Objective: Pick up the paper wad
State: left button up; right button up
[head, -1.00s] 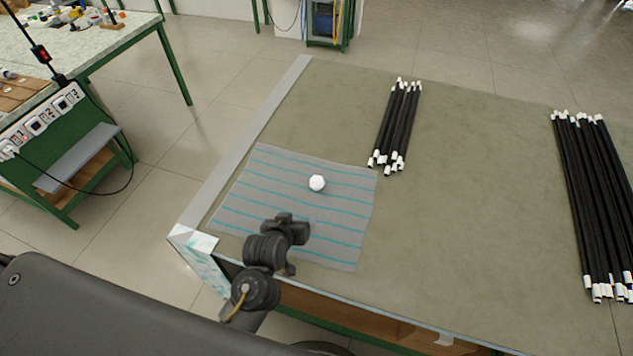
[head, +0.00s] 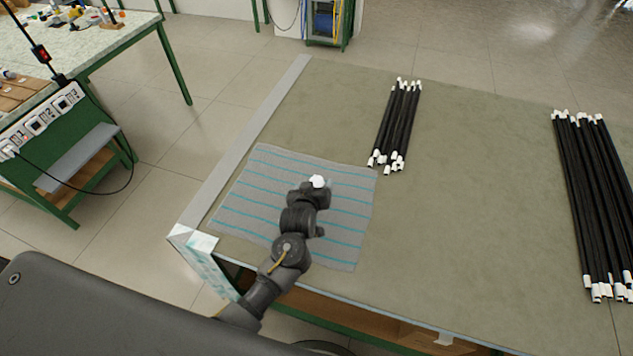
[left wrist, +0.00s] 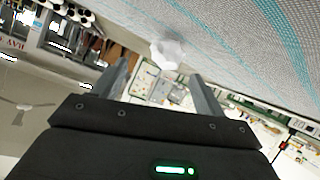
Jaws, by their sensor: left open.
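The white paper wad (head: 317,181) lies on the grey cloth with teal stripes (head: 245,190) on the table. My left gripper (head: 316,187) is low over the cloth, right at the near side of the wad, and hides part of it in the head view. In the left wrist view the wad (left wrist: 168,54) shows ahead, between the lines of the two fingers and a little beyond their tips. The left gripper (left wrist: 160,72) is open, with nothing visible held in it. My right gripper is not in view.
A bundle of black rods with white ends (head: 397,125) lies beyond the cloth, to its right. A larger bundle (head: 592,205) lies at the far right. The table (head: 470,200) is bare between them. A grey strip (head: 250,135) runs along its left edge.

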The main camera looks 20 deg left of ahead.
aim_at(315, 180)
pick_arm(q)
jog(key=shift+a+p+x, duration=0.15)
jog(key=shift+p+x, duration=0.1)
jog(key=shift+x, duration=1.05)
jog(key=shift+a+p+x, duration=0.2)
jog(key=shift+x, duration=1.05)
jog(key=shift+f, duration=0.15)
jog(key=c, duration=1)
